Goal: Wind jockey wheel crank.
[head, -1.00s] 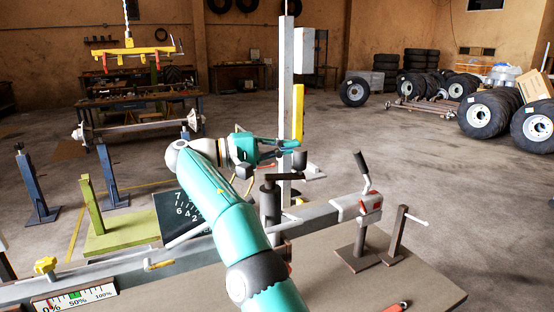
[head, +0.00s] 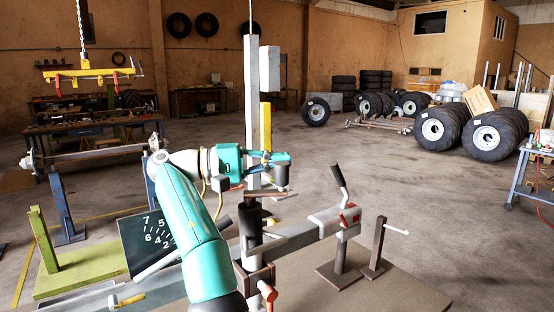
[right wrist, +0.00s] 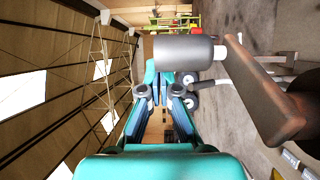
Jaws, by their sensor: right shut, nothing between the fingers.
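The jockey wheel post (head: 252,232) stands upright, clamped beside the grey trailer drawbar (head: 295,236). Its crank arm (head: 262,193) lies across the top and ends in a dark grey handle (head: 281,174). My right gripper (head: 286,157) is just above and behind the handle in the head view, shut with nothing in it. In the right wrist view the shut fingers (right wrist: 163,92) are beside the grey handle (right wrist: 185,52), apart from it. The brown crank arm (right wrist: 262,90) shows to their right. My left gripper is not in view.
A tall grey post (head: 251,90) with a yellow part stands close behind the crank. A coupling with a raised lever (head: 340,190) is right of it. A dark numbered board (head: 150,240) and green stand (head: 45,245) are left. Tyres (head: 490,135) stand far back right.

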